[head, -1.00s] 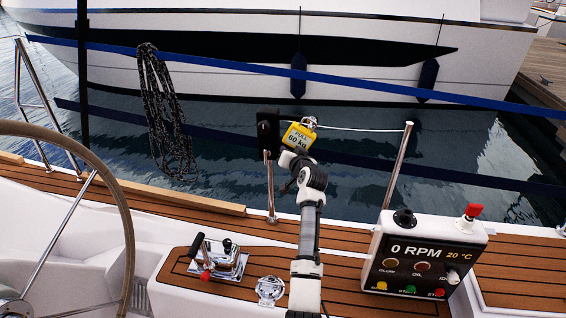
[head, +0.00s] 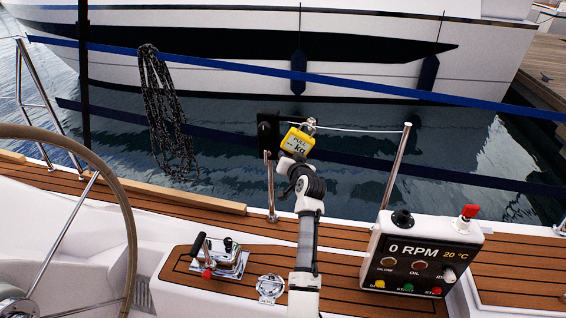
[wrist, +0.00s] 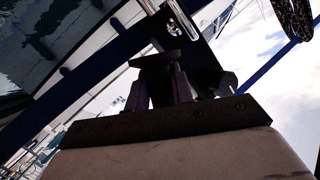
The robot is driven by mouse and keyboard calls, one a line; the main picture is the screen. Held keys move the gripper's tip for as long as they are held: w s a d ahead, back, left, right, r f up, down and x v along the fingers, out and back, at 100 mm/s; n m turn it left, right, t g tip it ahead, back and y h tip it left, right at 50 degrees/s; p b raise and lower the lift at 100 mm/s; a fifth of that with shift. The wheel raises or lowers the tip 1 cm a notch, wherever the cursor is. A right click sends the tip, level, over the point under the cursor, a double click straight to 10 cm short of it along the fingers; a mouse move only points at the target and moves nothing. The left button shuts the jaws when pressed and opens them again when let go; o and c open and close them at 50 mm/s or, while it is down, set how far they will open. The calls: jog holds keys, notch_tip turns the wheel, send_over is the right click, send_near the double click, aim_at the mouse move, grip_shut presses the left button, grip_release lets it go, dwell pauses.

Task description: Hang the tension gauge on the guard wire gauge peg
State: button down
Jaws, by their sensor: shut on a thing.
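The yellow tension gauge (head: 297,141) has a white display that reads "PULL" and "kg" with no clear number. A silver shackle (head: 310,125) is at its top. My gripper (head: 294,157) is shut on the gauge's lower end and holds it tilted in the air. Just left of the gauge, a black plate (head: 268,130) stands on a short steel post; its peg cannot be made out clearly. The thin guard wire (head: 360,130) runs from near the shackle to a stanchion; whether they are joined is unclear. In the wrist view my gripper fingers (wrist: 167,84) are dark and backlit.
A stanchion (head: 398,165) leans at the right. An engine panel (head: 422,255) reads "0 RPM". A throttle lever box (head: 222,262), the steering wheel (head: 110,180) and a hanging rope coil (head: 165,115) are at the left. Water and a white boat (head: 230,22) lie beyond.

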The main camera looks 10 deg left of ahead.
jog(key=shift+s+a+r+p, duration=0.15)
jog(key=shift+s+p, duration=0.55)
jog(key=shift+s, duration=0.7)
jog(key=shift+s+r+p, duration=0.15)
jog(key=shift+s+p, duration=0.55)
jog(key=shift+s, duration=0.65)
jog(key=d+f+n+g+h+p, duration=0.1)
jog(key=d+n+h, duration=0.1)
jog(key=d, duration=0.4)
jog(key=shift+d+f+n+h, duration=0.3)
jog(key=shift+n+h, duration=0.1)
jog(key=shift+n, duration=0.5)
jog(key=shift+s, duration=0.15)
jog(key=shift+w+f+b, duration=0.15)
jog(key=shift+w+b, duration=0.65)
jog(key=shift+w, duration=0.6)
jog(key=shift+w+f+b, duration=0.15)
jog(key=shift+w+b, duration=0.65)
jog(key=shift+w, duration=0.6)
jog(key=shift+w+d+b, duration=0.15)
jog(key=shift+w+b, duration=0.85)
jog(key=shift+w, duration=0.5)
